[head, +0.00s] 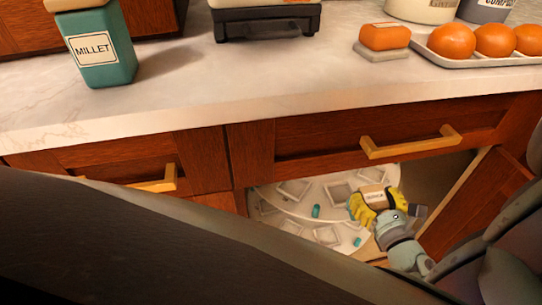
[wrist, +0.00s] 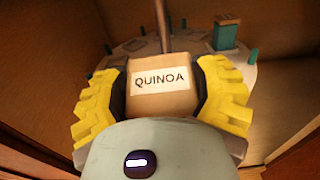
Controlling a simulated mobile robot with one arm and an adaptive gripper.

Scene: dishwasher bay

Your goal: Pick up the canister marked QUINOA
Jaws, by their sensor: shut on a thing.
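The canister marked QUINOA (wrist: 158,100) is a tan box-like container with a white label, in the middle of the wrist view. My gripper (wrist: 160,90) has yellow ridged fingers, one on each side of the canister, and is shut on it. In the head view my gripper (head: 374,204) is low in the open cabinet under the counter, with the tan canister (head: 374,194) between its fingers. The canister is over or at the right part of a pale round shelf (head: 292,220). I cannot tell whether its base touches the shelf.
The wrist view shows a teal-sided container (wrist: 226,34) and small teal posts behind, with cabinet walls close on both sides. A drawer with a gold handle (head: 410,142) is above my gripper. A MILLET canister (head: 98,48), an orange sponge (head: 385,37) and a tray (head: 452,63) are on the counter.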

